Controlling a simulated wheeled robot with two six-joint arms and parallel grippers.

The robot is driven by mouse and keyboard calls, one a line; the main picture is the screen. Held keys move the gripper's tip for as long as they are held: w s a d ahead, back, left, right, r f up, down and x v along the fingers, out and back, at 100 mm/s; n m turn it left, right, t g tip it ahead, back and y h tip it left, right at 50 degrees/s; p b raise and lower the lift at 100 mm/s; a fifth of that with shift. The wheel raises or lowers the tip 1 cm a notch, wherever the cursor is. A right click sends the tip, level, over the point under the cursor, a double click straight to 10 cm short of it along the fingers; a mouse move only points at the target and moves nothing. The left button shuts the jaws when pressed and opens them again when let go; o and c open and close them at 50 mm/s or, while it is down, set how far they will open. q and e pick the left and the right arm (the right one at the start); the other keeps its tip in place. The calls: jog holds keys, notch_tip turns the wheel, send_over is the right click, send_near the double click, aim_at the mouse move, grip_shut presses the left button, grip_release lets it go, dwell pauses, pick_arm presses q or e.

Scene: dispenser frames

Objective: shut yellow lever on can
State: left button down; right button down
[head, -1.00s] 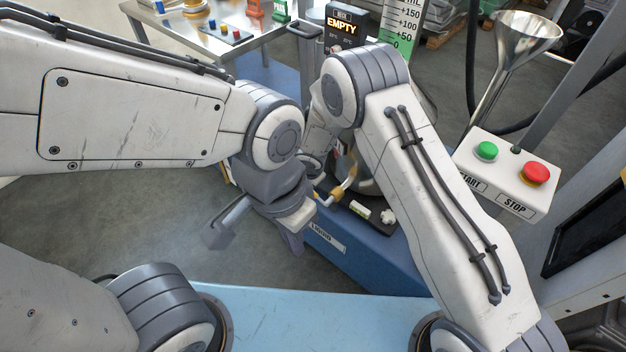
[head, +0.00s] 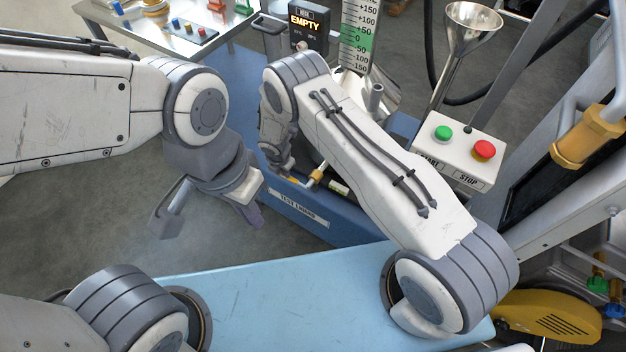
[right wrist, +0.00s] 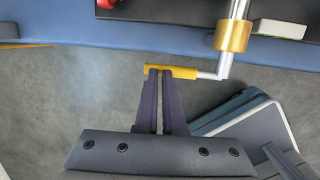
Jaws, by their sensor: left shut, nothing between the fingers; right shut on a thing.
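The yellow lever (right wrist: 158,71) shows in the right wrist view as a yellow sleeve on a thin silver arm. The arm joins a silver spout with a brass collar (right wrist: 232,36). My right gripper (right wrist: 162,73) is shut on the lever's yellow sleeve. In the head view the brass collar (head: 316,177) shows low on the blue stand, beside my right wrist. The metal can (head: 384,96) is mostly hidden behind my right forearm. My left gripper (head: 252,212) is shut and empty over the floor, apart from the stand.
A blue stand (head: 345,229) with a "TEST LIQUID" label holds the can. A meter (head: 303,22) reads EMPTY. A white box with START and STOP buttons (head: 461,158) and a metal funnel (head: 470,25) stand to the right. A metal table (head: 215,45) is at the back left.

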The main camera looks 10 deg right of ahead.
jog(key=shift+s+f, duration=0.1)
jog(key=shift+f, duration=0.1)
dwell(0.3)
jog(key=w+a+p+v, duration=0.1)
jog(key=p+v, duration=0.2)
jog(key=v, duration=1.1)
jog(key=shift+r, duration=0.2)
jog(key=shift+w, duration=0.1)
jog(key=s+r+m+p, duration=0.1)
jog(key=s+r+m, duration=0.35)
jog(key=r, duration=0.55)
jog(key=s+r+m+p, duration=0.2)
jog(key=s+r+m, duration=0.25)
jog(key=r, duration=0.55)
jog(key=s+d+r+m, duration=0.2)
jog(key=s+r+m, duration=0.1)
jog(key=s, duration=0.4)
jog(key=s+d+r+m+g+y+p, duration=0.1)
jog(key=s+d+r+m, duration=0.1)
jog(key=s+r+m, duration=0.2)
jog(key=s+d+r+m+g, duration=0.1)
jog(key=s+r+m, duration=0.3)
jog(key=s, duration=0.7)
jog(key=shift+d+r+y, duration=0.4)
jog(key=shift+d+r, duration=0.05)
jog(key=shift+r, duration=0.3)
